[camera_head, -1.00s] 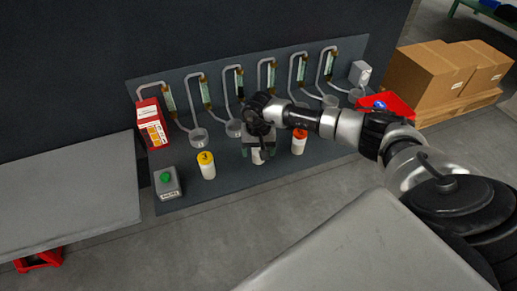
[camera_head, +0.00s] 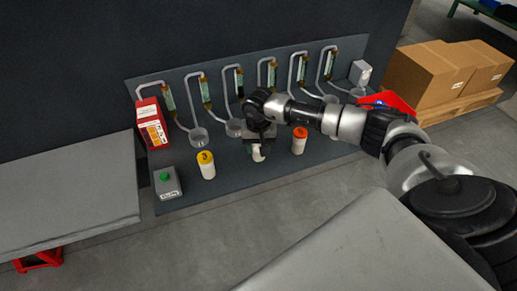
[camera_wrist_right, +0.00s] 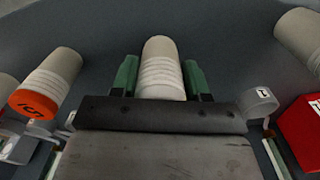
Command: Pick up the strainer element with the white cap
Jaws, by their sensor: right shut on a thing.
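The strainer element with the white cap (camera_head: 258,154) is mostly hidden under my right gripper (camera_head: 258,143) in the head view; only its pale lower part shows. In the right wrist view the pale, ribbed element (camera_wrist_right: 161,68) sits between the two green fingers of my right gripper (camera_wrist_right: 160,75), which is shut on it. Its cap end is hidden behind the gripper body. I cannot tell for sure whether it is clear of the bench. My left gripper is not in view.
A yellow-capped element (camera_head: 206,165) stands to the left and an orange-capped one (camera_head: 299,141) to the right. Cups and bent pipes line the back of the dark bench (camera_head: 230,182). A red box (camera_head: 152,124), a green-button box (camera_head: 167,182) and a red tray (camera_head: 388,101) are also there.

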